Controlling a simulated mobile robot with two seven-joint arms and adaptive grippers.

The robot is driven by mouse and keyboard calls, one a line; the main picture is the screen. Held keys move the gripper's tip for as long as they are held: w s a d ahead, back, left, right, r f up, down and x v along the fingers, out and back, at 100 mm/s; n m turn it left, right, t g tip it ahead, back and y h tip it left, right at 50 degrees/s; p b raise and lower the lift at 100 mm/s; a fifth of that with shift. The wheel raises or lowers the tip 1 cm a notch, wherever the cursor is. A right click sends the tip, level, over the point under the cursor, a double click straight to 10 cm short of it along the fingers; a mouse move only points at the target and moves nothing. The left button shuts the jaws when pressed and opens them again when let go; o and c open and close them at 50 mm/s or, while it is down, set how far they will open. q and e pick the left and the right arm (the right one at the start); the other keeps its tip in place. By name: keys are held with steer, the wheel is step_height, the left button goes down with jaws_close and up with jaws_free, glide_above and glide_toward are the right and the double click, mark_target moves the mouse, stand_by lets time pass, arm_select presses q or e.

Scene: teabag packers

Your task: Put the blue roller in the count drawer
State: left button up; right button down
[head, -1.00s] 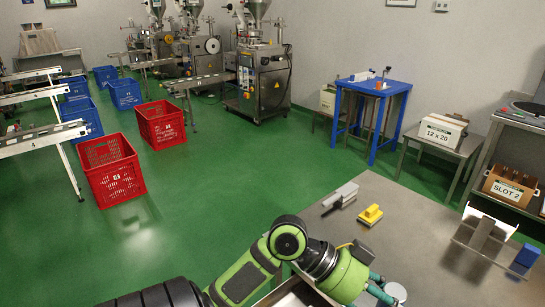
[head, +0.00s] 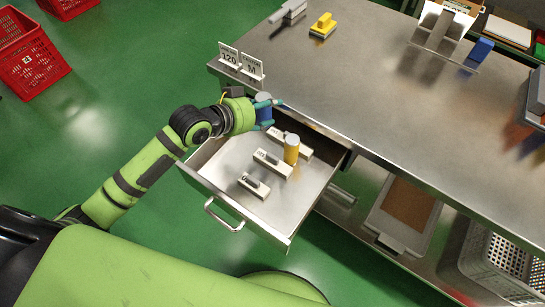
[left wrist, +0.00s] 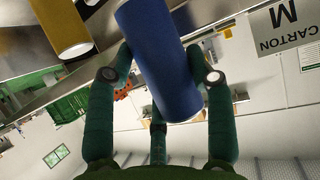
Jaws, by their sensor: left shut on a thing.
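The blue roller (head: 264,115) stands roughly upright in my left gripper (head: 267,109), near the back left corner of the open drawer (head: 300,195). In the left wrist view the blue roller (left wrist: 162,65) lies between the green fingers, tilted in the picture. The left gripper is shut on it. I cannot tell whether its lower end touches the drawer floor. A yellow roller (head: 291,150) stands inside the drawer beside several white labelled blocks (head: 272,163). My right gripper is not in view.
The drawer's front floor is free. A tray (head: 405,215) lies on the lower shelf.

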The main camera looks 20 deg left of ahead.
arm_select(q)
step_height(320, 180, down, 9)
steer(key=shift+f+b, duration=0.15)
steer(key=shift+b, duration=0.25)
steer(key=shift+f, duration=0.1)
steer(key=o, duration=1.3)
steer(key=shift+f, duration=0.1)
steer(key=shift+r, duration=0.25)
steer(key=shift+s+a, duration=0.2)
steer(key=shift+s, duration=0.15)
steer(key=v, duration=0.6)
steer(key=shift+s+a+r, duration=0.15)
steer(key=shift+s+r, duration=0.1)
steer(key=shift+r, duration=0.1)
